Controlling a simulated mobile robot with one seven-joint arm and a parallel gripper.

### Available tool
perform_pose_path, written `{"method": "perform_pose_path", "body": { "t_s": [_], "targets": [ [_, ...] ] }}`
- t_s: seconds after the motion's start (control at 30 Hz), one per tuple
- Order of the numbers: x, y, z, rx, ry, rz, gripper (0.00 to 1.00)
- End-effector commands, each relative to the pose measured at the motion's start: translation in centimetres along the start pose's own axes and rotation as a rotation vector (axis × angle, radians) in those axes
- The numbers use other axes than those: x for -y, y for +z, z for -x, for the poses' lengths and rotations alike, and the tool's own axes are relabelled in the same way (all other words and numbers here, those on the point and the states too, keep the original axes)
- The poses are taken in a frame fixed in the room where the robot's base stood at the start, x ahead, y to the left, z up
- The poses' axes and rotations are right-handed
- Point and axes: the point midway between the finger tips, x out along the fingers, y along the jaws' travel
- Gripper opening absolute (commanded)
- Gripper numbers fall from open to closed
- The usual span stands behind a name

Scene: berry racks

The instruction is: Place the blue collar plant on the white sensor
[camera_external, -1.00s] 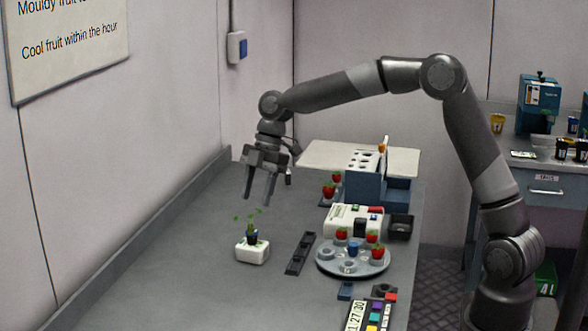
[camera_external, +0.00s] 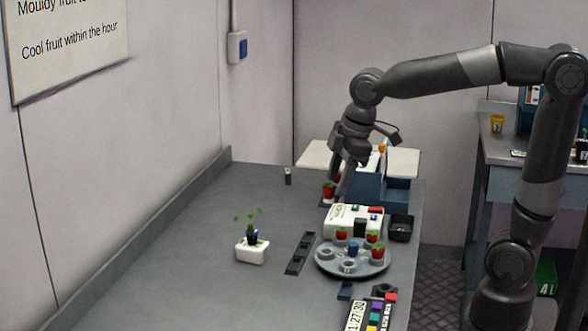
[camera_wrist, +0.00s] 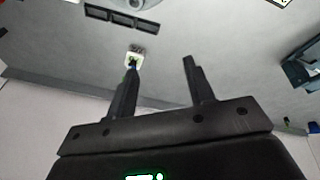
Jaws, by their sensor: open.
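The blue collar plant (camera_external: 251,233) is a small green seedling in a dark pot with a blue band. It stands upright on the white sensor (camera_external: 252,252), a low white block on the bench's left part. In the wrist view the white sensor (camera_wrist: 135,57) shows small beyond the left finger, with the plant partly hidden by that finger. My gripper (camera_external: 348,187) is well to the right of and behind them, above the bench near the strawberries at the back. Its two fingers (camera_wrist: 155,80) are apart and nothing is between them.
A round grey tray (camera_external: 330,268) with strawberries and cups stands at front right, beside a white box (camera_external: 340,218). A dark slotted strip (camera_external: 300,254) lies between tray and sensor. A blue rack (camera_external: 365,187) stands behind. The bench left of the sensor is clear.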

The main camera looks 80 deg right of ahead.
Motion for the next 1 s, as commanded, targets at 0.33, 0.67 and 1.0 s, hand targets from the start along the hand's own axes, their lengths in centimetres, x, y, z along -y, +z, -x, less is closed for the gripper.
{"method": "perform_pose_path", "body": {
  "t_s": [0.33,0.67,1.0],
  "targets": [
    [5.9,9.2,2.7,-0.118,0.075,-0.336,0.49],
    [8.5,14.1,2.1,-0.204,0.053,-0.531,0.49],
    [8.7,14.4,2.0,-0.207,0.050,-0.544,0.49]
  ]
}}
